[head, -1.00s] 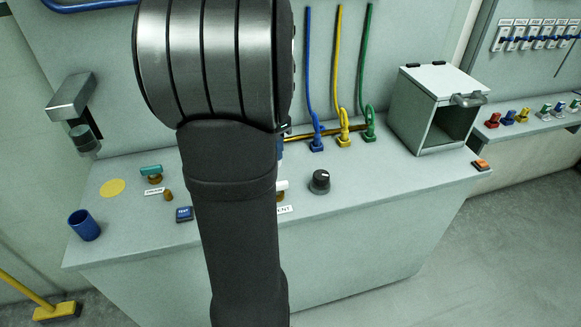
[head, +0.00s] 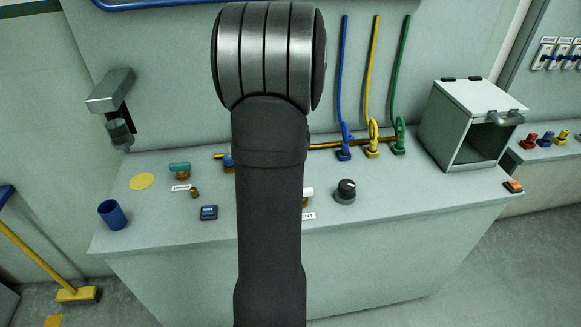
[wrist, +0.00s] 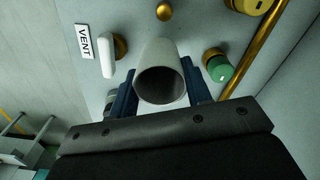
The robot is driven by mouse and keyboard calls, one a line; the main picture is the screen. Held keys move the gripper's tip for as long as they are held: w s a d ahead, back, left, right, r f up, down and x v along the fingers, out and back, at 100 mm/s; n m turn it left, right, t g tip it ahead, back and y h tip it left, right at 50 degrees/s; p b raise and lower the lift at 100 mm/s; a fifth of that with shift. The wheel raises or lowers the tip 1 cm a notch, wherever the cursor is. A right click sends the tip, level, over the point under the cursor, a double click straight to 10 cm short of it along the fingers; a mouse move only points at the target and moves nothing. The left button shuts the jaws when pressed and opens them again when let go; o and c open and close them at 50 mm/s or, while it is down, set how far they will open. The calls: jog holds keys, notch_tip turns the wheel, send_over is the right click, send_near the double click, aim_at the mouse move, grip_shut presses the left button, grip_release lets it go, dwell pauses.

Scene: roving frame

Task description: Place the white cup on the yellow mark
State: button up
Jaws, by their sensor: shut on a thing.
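The white cup (wrist: 160,84) sits between the two blue fingers of my gripper (wrist: 160,92) in the wrist view, its open mouth toward the camera. My gripper is shut on it. In the head view my arm hides both gripper and cup. The yellow mark (head: 142,181) is a flat round spot on the left part of the bench top (head: 150,227) in the head view. It is bare and does not show in the wrist view.
A blue cup (head: 112,214) stands left of the mark, near the bench's front edge. A black knob (head: 345,191) and an open box (head: 470,125) stand farther right.

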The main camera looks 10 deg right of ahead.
jog(key=shift+w+a+f, duration=0.2)
jog(key=shift+a+f, duration=0.05)
jog(key=shift+f, duration=1.9)
jog(key=shift+f, duration=0.1)
jog(key=o, duration=1.2)
jog(key=shift+c, duration=0.2)
notch_tip(320, 180, up, 12)
jog(key=shift+f, duration=0.25)
jog(key=shift+o, duration=0.5)
jog(key=shift+r, duration=0.4)
